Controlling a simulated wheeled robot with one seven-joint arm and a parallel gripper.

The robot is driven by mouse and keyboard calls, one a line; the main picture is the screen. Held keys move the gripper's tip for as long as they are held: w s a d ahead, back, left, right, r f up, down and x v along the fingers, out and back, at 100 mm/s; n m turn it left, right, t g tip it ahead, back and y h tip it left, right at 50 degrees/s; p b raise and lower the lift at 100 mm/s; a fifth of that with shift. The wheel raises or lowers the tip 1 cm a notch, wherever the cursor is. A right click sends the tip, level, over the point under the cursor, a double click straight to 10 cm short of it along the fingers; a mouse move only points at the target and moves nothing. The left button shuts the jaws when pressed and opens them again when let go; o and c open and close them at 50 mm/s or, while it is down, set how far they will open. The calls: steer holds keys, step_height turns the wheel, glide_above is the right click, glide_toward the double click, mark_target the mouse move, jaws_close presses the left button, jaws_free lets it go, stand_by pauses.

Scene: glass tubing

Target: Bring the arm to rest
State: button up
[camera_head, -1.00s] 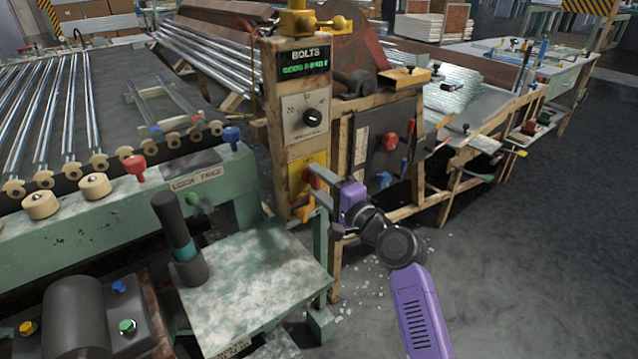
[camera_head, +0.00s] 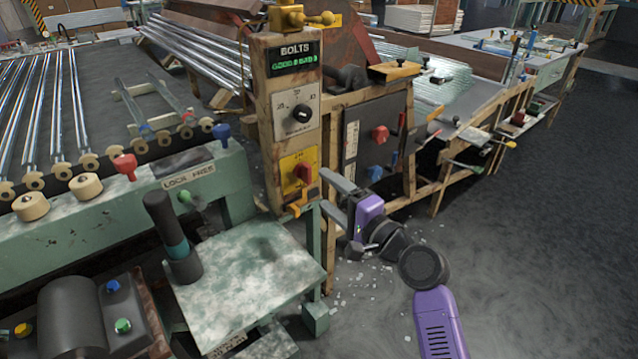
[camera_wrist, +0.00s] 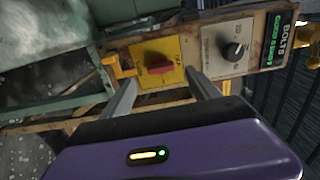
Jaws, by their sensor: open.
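My gripper (camera_head: 327,198) is open and empty in the head view. It stands just right of and a little below the red switch (camera_head: 303,173) on the yellow plate of the wooden control post (camera_head: 259,135), apart from it. In the wrist view, the two fingers of my gripper (camera_wrist: 158,88) point toward the post, with the red switch (camera_wrist: 160,66) between and beyond them. The post also bears a black dial (camera_head: 301,113) and a BOLTS display (camera_head: 293,60) with green characters, too small to read surely.
A green machine (camera_head: 120,205) with glass tubes is at the left. A green-white plate (camera_head: 255,285) with a dark lever (camera_head: 172,235) stands in front. A wooden bench with a grey panel (camera_head: 375,140) lies behind my gripper. Floor (camera_head: 530,260) at the right is clear.

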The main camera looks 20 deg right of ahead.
steer(key=shift+s+d, duration=0.1)
steer(key=shift+s, duration=0.35)
steer(key=shift+d, duration=0.1)
steer(key=s+d+f+n+t+h, duration=0.1)
steer(key=s+d+n+h, duration=0.15)
steer(key=s, duration=0.35)
steer(key=s+d+f+n+t+h, duration=0.1)
steer(key=s+d+n+h, duration=0.1)
steer(key=s+h, duration=0.3)
steer(key=s+a+f+n+g+y, duration=0.1)
steer(key=s+a+f+n, duration=0.15)
steer(key=s, duration=0.95)
steer(key=s+a+f+n+g, duration=0.15)
steer(key=s+n, duration=0.25)
steer(key=s, duration=0.8)
steer(key=s+a+f+n+g+y, duration=0.1)
steer(key=s+a+f+n+g, duration=0.15)
steer(key=s, duration=1.05)
step_height(320, 180, up, 16)
steer(key=p, duration=1.4)
steer(key=shift+w+f+n+t+p, duration=0.2)
steer(key=shift+w+n+t+p, duration=0.15)
steer(key=shift+w, duration=0.1)
